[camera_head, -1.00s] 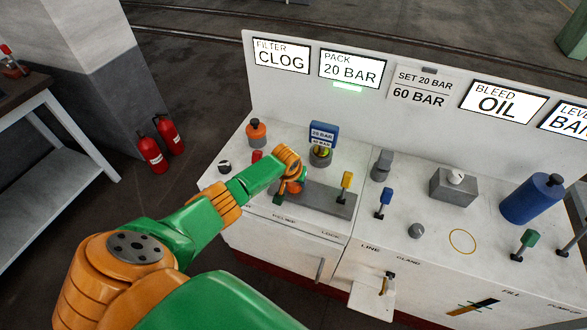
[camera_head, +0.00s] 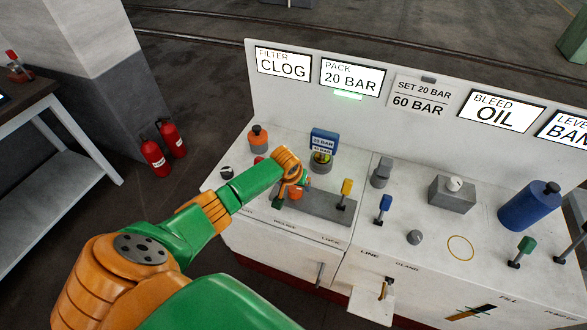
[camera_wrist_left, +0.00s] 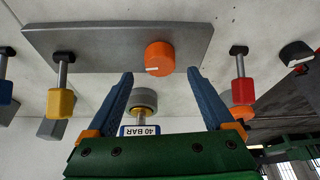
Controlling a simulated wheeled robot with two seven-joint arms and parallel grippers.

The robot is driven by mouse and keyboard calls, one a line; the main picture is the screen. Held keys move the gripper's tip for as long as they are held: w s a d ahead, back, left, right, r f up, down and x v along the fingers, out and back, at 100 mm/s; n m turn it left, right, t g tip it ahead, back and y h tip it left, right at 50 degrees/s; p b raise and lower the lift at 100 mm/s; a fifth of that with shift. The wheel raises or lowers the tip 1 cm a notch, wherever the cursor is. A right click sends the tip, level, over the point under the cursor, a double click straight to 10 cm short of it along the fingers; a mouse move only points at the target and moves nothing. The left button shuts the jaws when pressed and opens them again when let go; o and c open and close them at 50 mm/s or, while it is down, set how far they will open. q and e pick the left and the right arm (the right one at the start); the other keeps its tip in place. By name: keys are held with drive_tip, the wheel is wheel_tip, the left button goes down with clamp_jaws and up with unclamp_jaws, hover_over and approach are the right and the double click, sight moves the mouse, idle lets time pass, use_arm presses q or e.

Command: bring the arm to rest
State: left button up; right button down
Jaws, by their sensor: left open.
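My left arm reaches in from the left, and my left gripper (camera_head: 288,194) is over the grey plate (camera_head: 325,210) on the white bench. In the left wrist view the left gripper (camera_wrist_left: 160,76) has its two blue fingers spread, with nothing between them. An orange knob (camera_wrist_left: 159,58) on the plate shows just beyond the fingertips; I cannot tell whether they are clear of it by much. In the head view the orange knob (camera_head: 296,194) is partly covered by the gripper. My right gripper is not in view.
A yellow lever (camera_head: 346,187) stands right of the gripper, a blue lever (camera_head: 384,205) farther right. A gauge with a blue sign (camera_head: 323,138) stands behind. A red lever (camera_wrist_left: 240,88) is close beside one finger. Red extinguishers (camera_head: 154,157) stand on the floor at left.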

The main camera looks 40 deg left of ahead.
use_arm(q)
drive_tip(key=v, duration=0.3)
drive_tip(key=shift+s+r, duration=0.1)
drive_tip(key=shift+r, duration=0.05)
